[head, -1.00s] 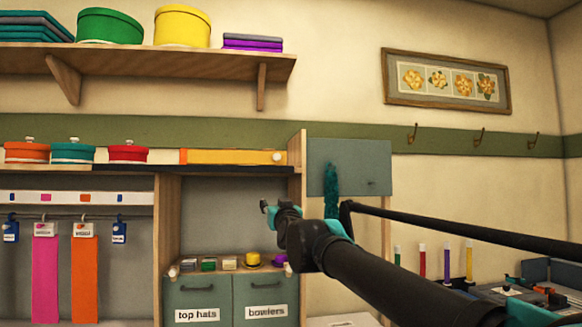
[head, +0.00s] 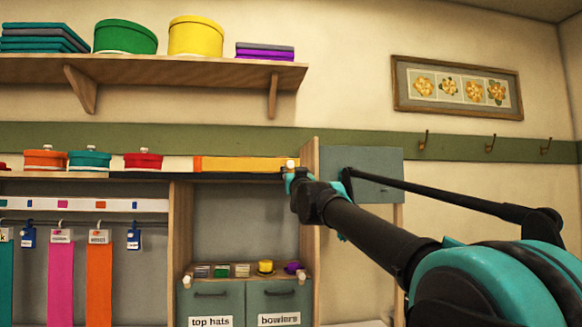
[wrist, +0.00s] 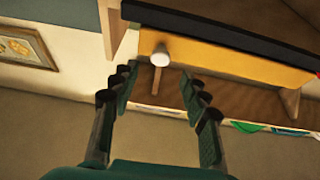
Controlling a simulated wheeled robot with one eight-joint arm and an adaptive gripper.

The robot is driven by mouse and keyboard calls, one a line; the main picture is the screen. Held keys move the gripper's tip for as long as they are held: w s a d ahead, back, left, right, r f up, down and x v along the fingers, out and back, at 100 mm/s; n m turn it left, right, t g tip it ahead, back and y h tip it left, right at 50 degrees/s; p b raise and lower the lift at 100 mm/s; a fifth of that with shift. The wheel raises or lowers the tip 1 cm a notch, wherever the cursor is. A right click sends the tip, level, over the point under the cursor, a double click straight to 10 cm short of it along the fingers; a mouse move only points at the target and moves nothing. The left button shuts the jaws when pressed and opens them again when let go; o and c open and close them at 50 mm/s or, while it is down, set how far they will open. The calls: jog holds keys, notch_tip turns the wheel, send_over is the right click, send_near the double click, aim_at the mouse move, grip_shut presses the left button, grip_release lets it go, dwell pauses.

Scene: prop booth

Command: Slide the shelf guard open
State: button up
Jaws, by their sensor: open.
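The shelf guard (head: 245,164) is a yellow-orange panel along the shelf above the grey compartment, with a white knob (head: 291,164) at its right end. In the wrist view the guard (wrist: 225,55) crosses the upper right, and the knob (wrist: 160,56) stands out from its end. My gripper (head: 290,182) is just below the knob in the head view. In the wrist view my gripper (wrist: 158,84) is open and empty, with the knob showing ahead between its fingertips. I cannot see contact.
Orange, teal and red lidded boxes (head: 90,160) stand left of the guard. A wooden upright (head: 309,215) and a grey panel (head: 385,165) are to its right. An upper shelf (head: 150,70) holds hat boxes and folded cloths. Small coloured pieces sit on the cabinet below.

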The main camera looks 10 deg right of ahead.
aim_at(291, 165)
jog(key=x, duration=0.7)
grip_shut()
dwell(0.3)
